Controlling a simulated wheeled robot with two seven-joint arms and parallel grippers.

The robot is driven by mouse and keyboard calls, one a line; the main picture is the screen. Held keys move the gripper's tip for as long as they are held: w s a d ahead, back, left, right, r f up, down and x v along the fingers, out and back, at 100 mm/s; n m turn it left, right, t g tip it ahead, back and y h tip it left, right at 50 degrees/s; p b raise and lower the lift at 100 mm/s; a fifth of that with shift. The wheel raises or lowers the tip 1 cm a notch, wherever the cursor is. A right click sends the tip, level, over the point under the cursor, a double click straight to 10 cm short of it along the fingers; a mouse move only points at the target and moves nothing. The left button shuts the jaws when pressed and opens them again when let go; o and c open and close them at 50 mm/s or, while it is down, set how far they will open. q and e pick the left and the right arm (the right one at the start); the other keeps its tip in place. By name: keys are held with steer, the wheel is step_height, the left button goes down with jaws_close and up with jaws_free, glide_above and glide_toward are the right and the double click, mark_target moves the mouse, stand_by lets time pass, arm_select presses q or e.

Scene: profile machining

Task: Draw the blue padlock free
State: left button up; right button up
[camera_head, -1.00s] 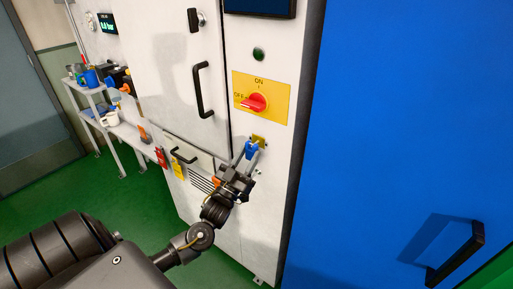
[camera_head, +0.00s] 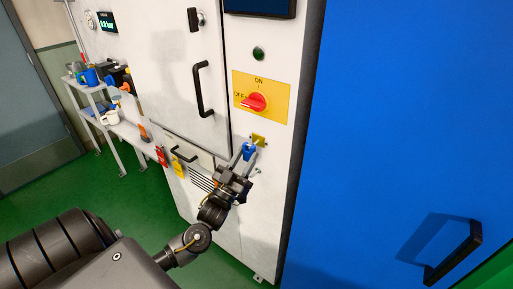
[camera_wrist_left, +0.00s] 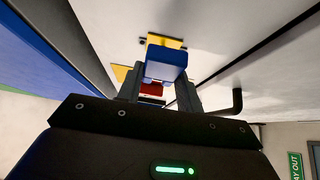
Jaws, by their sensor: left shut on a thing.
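The blue padlock (camera_head: 248,152) is between the fingers of my left gripper (camera_head: 249,155), in front of the white cabinet below the red switch. In the left wrist view the blue padlock (camera_wrist_left: 166,62) sits between the two fingertips (camera_wrist_left: 160,90), and the gripper is shut on it. A small yellow hasp plate (camera_head: 258,140) is on the cabinet just behind the padlock; it also shows in the wrist view (camera_wrist_left: 166,41). The padlock's shackle is hidden, so I cannot tell whether it is still through the hasp. My right gripper is not in view.
The red rotary switch (camera_head: 254,102) on its yellow plate points to OFF. A black door handle (camera_head: 203,90) is up and left of the padlock. Red (camera_head: 161,156) and yellow tags hang at left. A shelf (camera_head: 125,130) with mugs stands further left. A blue panel (camera_head: 400,120) fills the right.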

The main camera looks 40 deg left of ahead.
arm_select(q)
steer(key=shift+s+r+p, duration=0.1)
steer(key=shift+s+p, duration=0.35)
steer(key=shift+s, duration=1.5)
